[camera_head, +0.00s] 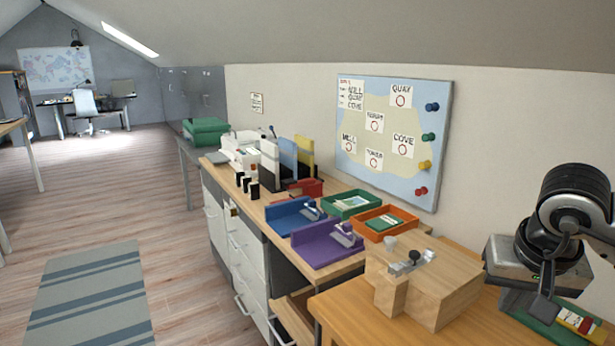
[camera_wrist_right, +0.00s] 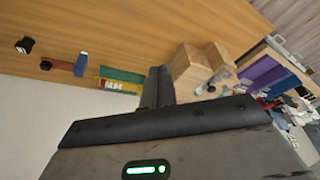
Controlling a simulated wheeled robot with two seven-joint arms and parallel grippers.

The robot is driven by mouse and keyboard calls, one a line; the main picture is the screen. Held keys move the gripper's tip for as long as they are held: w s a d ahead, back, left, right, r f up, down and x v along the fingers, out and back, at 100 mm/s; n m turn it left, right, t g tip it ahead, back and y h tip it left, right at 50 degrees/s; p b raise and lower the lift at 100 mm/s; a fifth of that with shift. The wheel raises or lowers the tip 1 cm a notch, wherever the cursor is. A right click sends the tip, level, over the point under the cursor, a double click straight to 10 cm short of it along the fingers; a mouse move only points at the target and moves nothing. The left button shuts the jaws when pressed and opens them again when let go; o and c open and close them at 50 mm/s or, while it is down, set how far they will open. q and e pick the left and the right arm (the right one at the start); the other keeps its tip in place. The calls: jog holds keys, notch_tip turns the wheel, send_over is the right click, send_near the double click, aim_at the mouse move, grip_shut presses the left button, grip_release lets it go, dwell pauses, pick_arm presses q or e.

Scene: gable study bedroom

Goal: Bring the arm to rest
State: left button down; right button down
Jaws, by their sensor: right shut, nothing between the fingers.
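My right gripper (camera_head: 545,304) hangs at the right of the head view, fingers pointing down above the wooden desk top, in front of a green object with a coloured strip (camera_head: 570,322). In the right wrist view the dark fingers (camera_wrist_right: 158,82) are together with nothing between them. My right arm (camera_head: 575,205) is bent and comes in from the right edge. My left gripper and arm do not show in these views.
A wooden box (camera_head: 440,290) with a metal latch stands left of my right gripper. A map board (camera_head: 432,110) hangs on the wall. The floor at left is open, with a striped rug (camera_head: 90,297).

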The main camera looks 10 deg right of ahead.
jog(key=s+a+f+m+g+y, duration=0.25)
jog(key=a+y, duration=0.35)
jog(key=a, duration=0.5)
jog(key=s+a+f+m+g+y, duration=0.25)
jog(key=a+y, duration=0.35)
jog(key=a, duration=0.5)
jog(key=a+r+m+t+y, duration=0.3)
jog(key=m+t+y, duration=0.15)
jog(key=m, duration=0.45)
jog(key=a+r+m+t+y, duration=0.35)
jog(key=m+y, duration=0.25)
jog(key=m, duration=0.3)
jog(key=w+d+f+m+t+h, duration=0.2)
jog(key=d+f+m+t+h, duration=0.4)
jog(key=m, duration=0.9)
jog(key=w+d+f+m+t+h, duration=0.2)
jog(key=f+m+t+h, duration=0.45)
jog(key=m, duration=0.85)
jog(key=s+f+m+g+h, duration=0.2)
jog(key=s+f+m+g, duration=0.2)
jog(key=f, duration=0.3)
jog(key=s+d+f+m+g+h, duration=0.1)
jog(key=s+f+m+g+h, duration=0.2)
jog(key=f+m, duration=0.4)
jog(key=shift+s+d+f+m+g, duration=0.3)
jog(key=shift+s+f+g, duration=0.45)
jog(key=shift+s, duration=0.5)
